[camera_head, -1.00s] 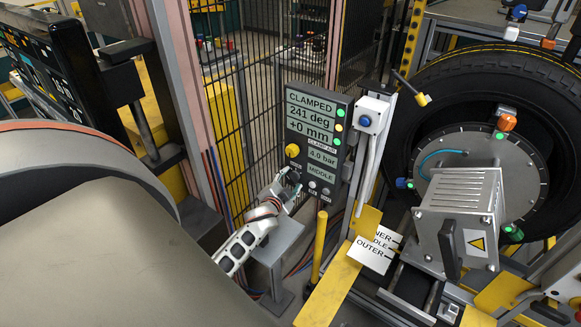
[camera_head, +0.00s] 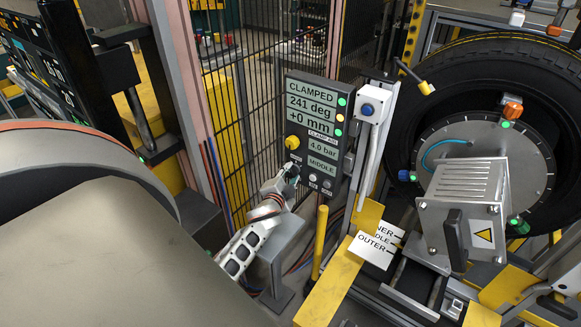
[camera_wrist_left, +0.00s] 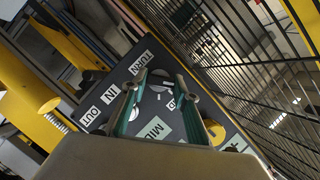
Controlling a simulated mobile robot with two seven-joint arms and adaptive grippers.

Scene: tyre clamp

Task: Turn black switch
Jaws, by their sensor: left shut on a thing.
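The control panel (camera_head: 316,130) stands in the middle of the head view, with a screen reading CLAMPED, 241 deg, +0 mm, 4.0 bar and MIDDLE. My left gripper (camera_head: 290,173) is at the panel's lower left, below the yellow knob (camera_head: 292,142). The black switch is mostly hidden by the gripper in the head view. In the left wrist view the left gripper's fingers (camera_wrist_left: 166,84) reach the panel face (camera_wrist_left: 110,92) near the TURN label, shut around the small switch (camera_wrist_left: 160,86) there. My right gripper is not in view.
Small buttons (camera_head: 327,183) sit to the right of the gripper on the panel. A blue button box (camera_head: 367,108) is beside the panel. A yellow post (camera_head: 320,243) stands below, and a mesh fence (camera_head: 240,120) behind. The large tyre (camera_head: 480,70) and its hub are at right.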

